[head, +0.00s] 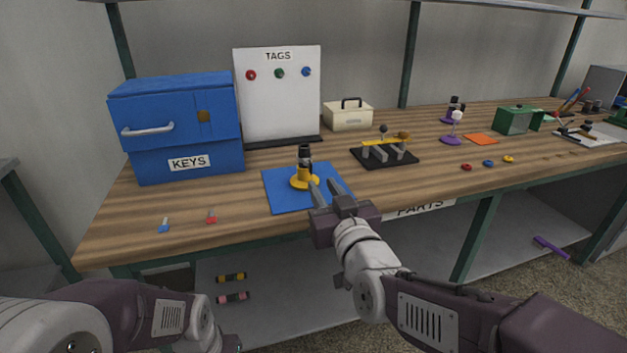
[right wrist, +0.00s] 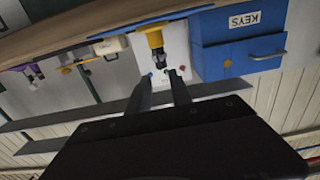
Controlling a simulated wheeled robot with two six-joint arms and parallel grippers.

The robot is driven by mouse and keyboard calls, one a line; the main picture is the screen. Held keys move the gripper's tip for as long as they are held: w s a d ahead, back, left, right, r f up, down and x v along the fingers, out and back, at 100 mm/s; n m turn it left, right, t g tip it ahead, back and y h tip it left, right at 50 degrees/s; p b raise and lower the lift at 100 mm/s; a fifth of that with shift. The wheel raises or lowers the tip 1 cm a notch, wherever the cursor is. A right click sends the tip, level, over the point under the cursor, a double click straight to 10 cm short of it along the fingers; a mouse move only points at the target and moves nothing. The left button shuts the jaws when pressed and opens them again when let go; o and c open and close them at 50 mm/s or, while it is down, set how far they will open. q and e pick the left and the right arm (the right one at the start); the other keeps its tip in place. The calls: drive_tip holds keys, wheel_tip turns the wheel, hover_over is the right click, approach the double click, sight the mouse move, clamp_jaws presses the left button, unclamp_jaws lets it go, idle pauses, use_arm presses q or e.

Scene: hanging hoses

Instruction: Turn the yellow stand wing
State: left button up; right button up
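The yellow stand (head: 304,181) stands upright on a blue mat (head: 283,199) near the table's front edge, with a black part on top. Its wing is too small to tell apart. In the right wrist view the yellow stand (right wrist: 154,40) appears upside down, beyond the fingertips. My right gripper (head: 324,184) is open and empty, just right of and in front of the stand, with its fingers pointing toward the table. Its two fingers are spread apart in the right wrist view (right wrist: 161,77). My left arm shows at the lower left, but its gripper is out of view.
A blue KEYS cabinet (head: 180,128) and a white TAGS board (head: 278,95) stand behind the mat. A black rack with a yellow bar (head: 385,141) is to the right. Small blue (head: 164,225) and red (head: 211,216) tags lie at the left front.

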sight(310, 166)
drive_tip(key=b+x, duration=0.1)
drive_tip(key=x, duration=0.5)
drive_tip(key=shift+w+a+f, duration=0.1)
drive_tip(key=shift+w+f, duration=0.1)
drive_tip(key=shift+w, duration=0.2)
drive_tip(key=shift+w+a+r, duration=0.1)
drive_tip(key=shift+w+a, duration=0.05)
drive_tip(key=shift+w, duration=0.4)
clamp_jaws()
idle(0.4)
